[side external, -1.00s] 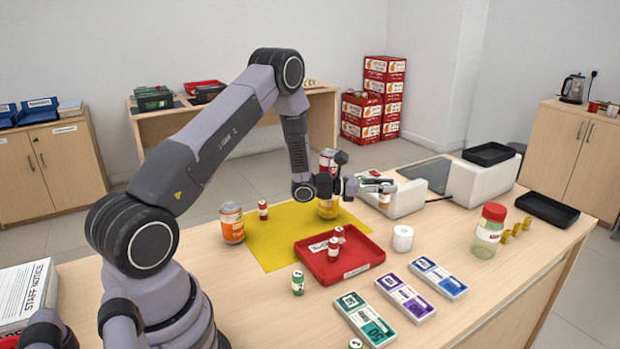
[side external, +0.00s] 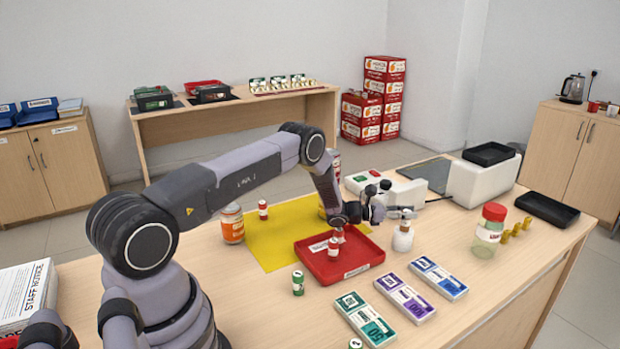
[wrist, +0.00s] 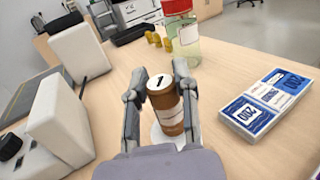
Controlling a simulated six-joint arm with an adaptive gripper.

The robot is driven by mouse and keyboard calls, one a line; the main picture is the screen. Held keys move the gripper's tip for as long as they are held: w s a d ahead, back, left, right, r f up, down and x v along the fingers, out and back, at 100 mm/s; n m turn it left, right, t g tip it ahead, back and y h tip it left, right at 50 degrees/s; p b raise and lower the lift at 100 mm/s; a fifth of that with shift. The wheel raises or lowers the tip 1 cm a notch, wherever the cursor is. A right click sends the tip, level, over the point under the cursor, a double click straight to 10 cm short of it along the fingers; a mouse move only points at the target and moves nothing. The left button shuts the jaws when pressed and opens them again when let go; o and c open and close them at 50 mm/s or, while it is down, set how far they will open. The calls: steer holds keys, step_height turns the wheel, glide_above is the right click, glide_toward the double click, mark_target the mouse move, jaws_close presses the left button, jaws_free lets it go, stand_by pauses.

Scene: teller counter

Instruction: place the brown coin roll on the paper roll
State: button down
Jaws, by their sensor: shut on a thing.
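My gripper (side external: 398,213) is shut on the brown coin roll (wrist: 166,108), which stands upright between the two fingers with a white top marked 1. The white paper roll (side external: 402,242) stands on the counter directly below the held coin roll. Part of the paper roll (wrist: 157,136) also shows in the wrist view, under and around the coin roll's lower end. The coin roll is at or just above the top of the paper roll; I cannot tell whether they touch.
Banknote bundles (side external: 405,298) lie in front. A red-lidded jar (side external: 489,230) stands right. White machines (side external: 480,182) stand behind.

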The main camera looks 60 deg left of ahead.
steer(key=c, duration=0.9)
jaws_free()
steer(key=shift+f, duration=0.15)
steer(key=shift+o, duration=0.2)
